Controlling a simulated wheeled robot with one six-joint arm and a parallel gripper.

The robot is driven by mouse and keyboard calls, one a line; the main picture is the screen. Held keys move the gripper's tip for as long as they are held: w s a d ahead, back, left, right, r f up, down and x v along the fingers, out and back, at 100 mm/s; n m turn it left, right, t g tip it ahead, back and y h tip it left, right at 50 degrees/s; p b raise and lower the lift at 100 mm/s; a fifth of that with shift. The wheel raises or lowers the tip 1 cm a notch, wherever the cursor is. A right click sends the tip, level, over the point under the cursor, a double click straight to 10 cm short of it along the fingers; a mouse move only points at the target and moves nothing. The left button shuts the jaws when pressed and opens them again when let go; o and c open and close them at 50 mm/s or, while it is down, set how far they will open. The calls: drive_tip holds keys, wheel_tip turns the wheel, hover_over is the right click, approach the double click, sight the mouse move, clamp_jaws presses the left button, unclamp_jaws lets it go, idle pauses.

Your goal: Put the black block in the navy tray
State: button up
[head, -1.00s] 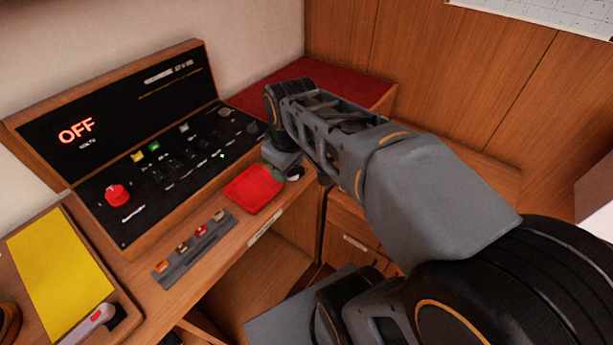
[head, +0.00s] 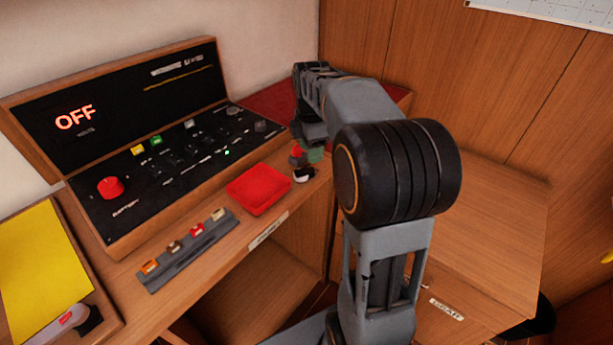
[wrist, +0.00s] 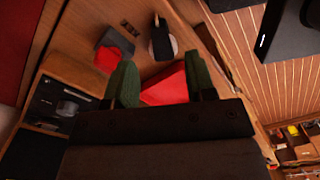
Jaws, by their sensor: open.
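A small black block (wrist: 163,44) shows in the wrist view, over a pale round piece, beyond my fingertips. In the head view a black-and-white item (head: 303,175), apparently the same pair, sits on the desk just below my gripper. My gripper (wrist: 160,84) has green fingertips, spread apart, with a red tray (wrist: 166,86) seen between them. This red tray lies left of my gripper in the head view (head: 258,189). A dark grey-blue shape (wrist: 116,42) sits beside a red piece (wrist: 108,61). I cannot tell whether it is the navy tray.
The black control console (head: 165,165) with an OFF sign stands along the wall, left of my gripper. A grey rack (head: 188,250) with small coloured pieces lies on the desk's front part. A yellow sheet (head: 42,260) is at far left. A lower wooden cabinet (head: 480,235) is at right.

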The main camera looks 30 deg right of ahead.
sight(310, 169)
drive_tip(key=shift+f+b, duration=0.5)
drive_tip(key=shift+f, duration=3.15)
clamp_jaws()
drive_tip(key=shift+r, duration=0.15)
